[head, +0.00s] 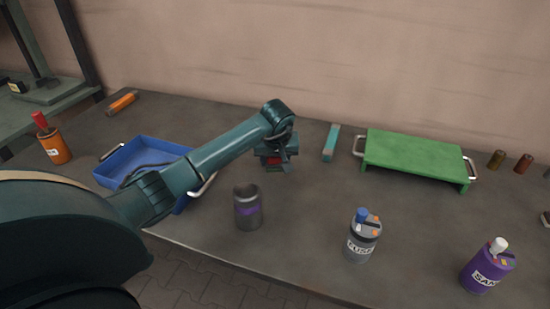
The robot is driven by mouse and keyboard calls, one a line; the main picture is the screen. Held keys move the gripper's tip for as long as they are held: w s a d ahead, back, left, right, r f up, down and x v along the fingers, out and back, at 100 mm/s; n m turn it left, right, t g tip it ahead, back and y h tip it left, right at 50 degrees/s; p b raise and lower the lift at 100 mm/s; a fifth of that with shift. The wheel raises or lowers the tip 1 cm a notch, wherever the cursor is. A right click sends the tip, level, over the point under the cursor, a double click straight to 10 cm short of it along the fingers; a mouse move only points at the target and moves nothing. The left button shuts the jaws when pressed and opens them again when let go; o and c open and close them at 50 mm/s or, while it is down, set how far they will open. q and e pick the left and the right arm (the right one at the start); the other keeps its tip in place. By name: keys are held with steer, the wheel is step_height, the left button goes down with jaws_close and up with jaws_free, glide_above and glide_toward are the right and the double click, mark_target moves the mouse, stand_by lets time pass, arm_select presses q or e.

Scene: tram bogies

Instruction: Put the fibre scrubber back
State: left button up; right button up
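My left arm reaches in from the left, over the blue tray, and its gripper (276,158) points down at the table just behind the open grey pot. A small dark block with a red patch (272,161) shows at the fingertips. The fingers and wrist partly cover it, so I cannot tell whether it is gripped or whether it is the fibre scrubber. A teal bar with a pinkish end (331,143) lies on the table to the right of the gripper, apart from it. No other thing is clearly a scrubber. My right gripper is not in view.
The blue tray (140,147) holds a dark cable-like thing. The grey pot (248,211) has a purple band. A green raised stand (415,155) is at the back right. A grey can (362,240), a purple can (487,268) and an orange can (54,147) stand near the edges.

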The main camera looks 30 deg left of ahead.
arm_select(q)
steer(key=o, duration=0.4)
steer(key=shift+r, duration=0.45)
steer(key=v, duration=1.1)
steer(key=shift+r, duration=0.25)
steer(key=shift+s+f, duration=0.1)
steer(key=shift+s, duration=0.05)
